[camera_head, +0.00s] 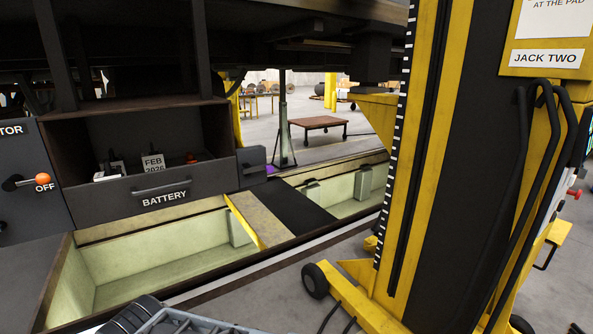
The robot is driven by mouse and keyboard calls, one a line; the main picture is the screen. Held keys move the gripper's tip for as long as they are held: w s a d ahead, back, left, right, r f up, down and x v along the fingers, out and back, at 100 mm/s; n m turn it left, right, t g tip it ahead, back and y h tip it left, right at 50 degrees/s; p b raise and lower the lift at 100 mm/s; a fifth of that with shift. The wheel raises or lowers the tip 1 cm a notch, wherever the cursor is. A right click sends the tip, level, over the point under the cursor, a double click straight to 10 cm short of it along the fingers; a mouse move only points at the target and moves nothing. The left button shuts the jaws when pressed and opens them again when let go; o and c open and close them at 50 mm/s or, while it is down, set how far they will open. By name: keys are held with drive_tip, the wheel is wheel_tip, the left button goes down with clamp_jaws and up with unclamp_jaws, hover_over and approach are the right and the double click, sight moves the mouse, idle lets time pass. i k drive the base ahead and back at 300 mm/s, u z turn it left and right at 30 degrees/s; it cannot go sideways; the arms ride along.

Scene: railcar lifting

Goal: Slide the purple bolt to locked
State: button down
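A small purple piece (269,169), which may be the end of the purple bolt, shows low at the right edge of a dark grey box (250,166) with a handle. It is too small and too covered to tell whether it is locked. Left of that box is the dark drawer front (130,197) marked BATTERY, with a bar handle and an open bay above it. My gripper is not seen in this view.
An open pit (165,250) with pale walls lies below the drawer, crossed by a yellow-edged plate (262,220). A tall yellow jack (435,150) marked JACK TWO blocks the right side. An orange-knobbed OFF switch (42,179) is at left.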

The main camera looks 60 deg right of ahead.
sight(269, 169)
drive_tip(key=z, duration=1.7)
